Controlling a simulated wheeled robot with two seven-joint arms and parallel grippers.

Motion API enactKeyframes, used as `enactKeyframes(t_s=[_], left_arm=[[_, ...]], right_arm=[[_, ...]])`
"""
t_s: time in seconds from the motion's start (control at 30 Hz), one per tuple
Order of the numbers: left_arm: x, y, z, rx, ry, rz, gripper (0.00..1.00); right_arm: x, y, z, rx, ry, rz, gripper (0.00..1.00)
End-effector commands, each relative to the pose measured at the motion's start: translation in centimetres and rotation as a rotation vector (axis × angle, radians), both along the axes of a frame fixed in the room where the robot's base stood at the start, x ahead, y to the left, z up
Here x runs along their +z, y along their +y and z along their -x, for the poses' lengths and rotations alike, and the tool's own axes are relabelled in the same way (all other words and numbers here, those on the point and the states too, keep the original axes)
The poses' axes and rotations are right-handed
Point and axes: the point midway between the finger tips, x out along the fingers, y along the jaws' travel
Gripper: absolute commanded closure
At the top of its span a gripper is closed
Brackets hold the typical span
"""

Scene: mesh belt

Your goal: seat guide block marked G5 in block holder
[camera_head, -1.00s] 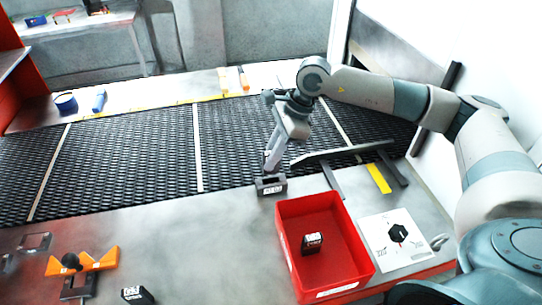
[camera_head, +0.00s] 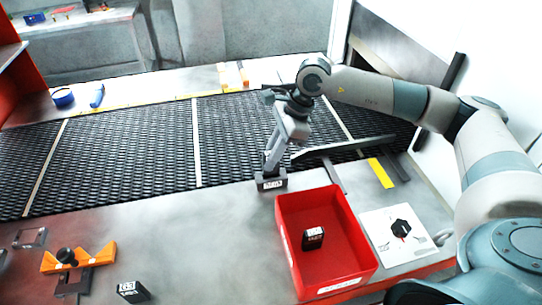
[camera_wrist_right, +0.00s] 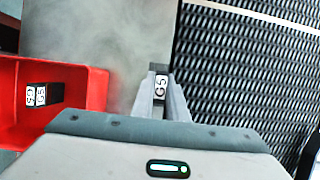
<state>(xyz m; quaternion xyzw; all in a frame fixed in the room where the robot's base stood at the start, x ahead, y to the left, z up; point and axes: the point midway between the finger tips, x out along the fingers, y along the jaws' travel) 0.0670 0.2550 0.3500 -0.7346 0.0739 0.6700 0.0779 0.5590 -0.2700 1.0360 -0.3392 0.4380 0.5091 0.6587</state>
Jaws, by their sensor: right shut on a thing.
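My right gripper (camera_head: 270,170) is shut on a dark guide block (camera_head: 271,183) over the grey worktop, near the front edge of the mesh belt. The block's white label faces the head camera. In the right wrist view its G5 label (camera_wrist_right: 161,88) shows between the fingers, which cover its sides. I cannot tell whether the block touches the worktop. An orange fixture with a black knob (camera_head: 67,257) stands at the lower left; I cannot tell whether it is the block holder. My left gripper is not in view.
A red bin (camera_head: 356,243) holds another labelled black block (camera_head: 313,237). A further black block (camera_head: 132,291) lies at the front. A white card (camera_head: 375,224) lies right of the bin. A grey rail (camera_head: 345,147) is right of the gripper.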

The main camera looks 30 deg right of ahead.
Motion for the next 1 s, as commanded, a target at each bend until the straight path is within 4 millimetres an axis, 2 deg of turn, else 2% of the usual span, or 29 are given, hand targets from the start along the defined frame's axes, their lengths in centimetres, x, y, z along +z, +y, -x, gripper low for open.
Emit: enactKeyframes(t_s=[0.5, 1.0], left_arm=[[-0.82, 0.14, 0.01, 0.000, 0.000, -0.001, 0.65], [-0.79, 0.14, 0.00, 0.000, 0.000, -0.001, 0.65]], right_arm=[[-0.02, 0.02, 0.00, 0.001, -0.001, 0.000, 1.00], [0.04, 0.02, 0.01, 0.000, 0.000, 0.000, 1.00]])
